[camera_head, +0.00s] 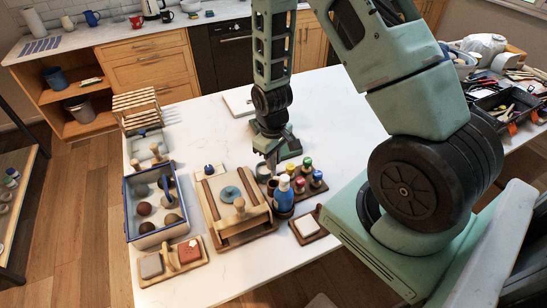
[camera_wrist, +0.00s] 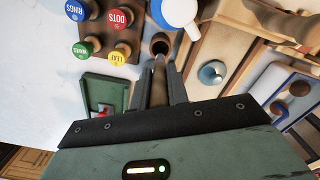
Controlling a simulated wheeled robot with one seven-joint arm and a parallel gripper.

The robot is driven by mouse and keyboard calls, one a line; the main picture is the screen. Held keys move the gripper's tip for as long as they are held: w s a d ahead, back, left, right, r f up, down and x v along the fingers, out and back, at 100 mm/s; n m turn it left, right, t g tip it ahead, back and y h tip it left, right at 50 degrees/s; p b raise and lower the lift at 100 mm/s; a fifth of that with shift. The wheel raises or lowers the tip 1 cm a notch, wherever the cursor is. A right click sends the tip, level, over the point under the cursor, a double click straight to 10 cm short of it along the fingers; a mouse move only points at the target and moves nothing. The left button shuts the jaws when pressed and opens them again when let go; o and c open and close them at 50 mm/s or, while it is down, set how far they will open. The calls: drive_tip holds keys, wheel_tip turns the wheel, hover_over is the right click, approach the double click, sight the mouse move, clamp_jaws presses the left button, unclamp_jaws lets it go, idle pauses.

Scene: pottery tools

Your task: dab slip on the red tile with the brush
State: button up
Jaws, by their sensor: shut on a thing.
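The red tile (camera_head: 189,250) lies on a wooden board (camera_head: 200,262) at the near left of the table, beside a grey tile (camera_head: 151,266) and a wooden upright. My gripper (camera_head: 272,165) points down behind the blue bottle, well to the right of and beyond the red tile. In the wrist view, my gripper (camera_wrist: 158,80) is shut on a slim wooden handle, seemingly the brush (camera_wrist: 158,88). Its far end points at a brown holder (camera_wrist: 160,45) with a dark opening. I cannot tell whether the tip is inside it. The bristles are not visible.
A blue bottle (camera_head: 284,195) and several coloured stamps (camera_head: 308,176) stand close by my gripper. A wooden press (camera_head: 210,206) and a blue-rimmed crate (camera_head: 128,200) lie to its left. A green tray (camera_wrist: 92,92) is near the fingers. The table's front middle is clear.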

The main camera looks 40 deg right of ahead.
sight(274, 173)
drive_tip(key=shift+f+b, duration=2.2)
drive_tip(key=shift+f, duration=1)
drive_tip(key=o, duration=0.9)
drive_tip(key=shift+c, duration=0.2)
drive_tip(key=r+b, duration=0.3)
drive_tip(key=r, duration=1.4)
drive_tip(key=shift+w+r+b, duration=0.2)
drive_tip(key=shift+b, duration=0.2)
